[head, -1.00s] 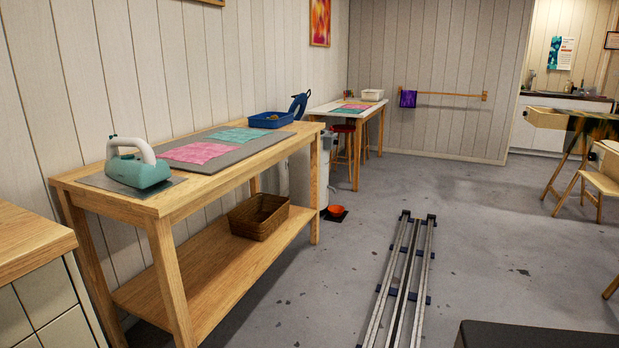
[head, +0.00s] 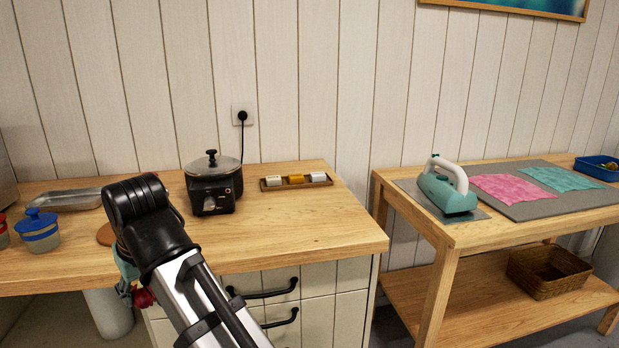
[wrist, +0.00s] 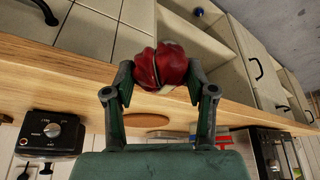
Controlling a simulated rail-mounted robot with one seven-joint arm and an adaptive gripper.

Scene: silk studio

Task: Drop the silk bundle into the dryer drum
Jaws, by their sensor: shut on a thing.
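The silk bundle (wrist: 163,66) is a rounded dark red wad of cloth, held between the two fingers of my gripper (wrist: 161,78) in the wrist view. A small red part of the bundle (head: 144,298) shows below my arm in the head view, in front of the counter's front edge. My gripper is shut on it, with one finger on each side. In the head view my gripper (head: 125,277) is mostly hidden behind my arm. I cannot make out the dryer drum in either current view.
The wooden counter (head: 290,220) carries a black pot (head: 212,185), a small tray of blocks (head: 296,181), a metal tray (head: 72,199) and a blue-lidded jar (head: 39,230). Handled drawers (head: 285,305) are below. A bench (head: 415,205) with an iron (head: 447,188) stands to the right.

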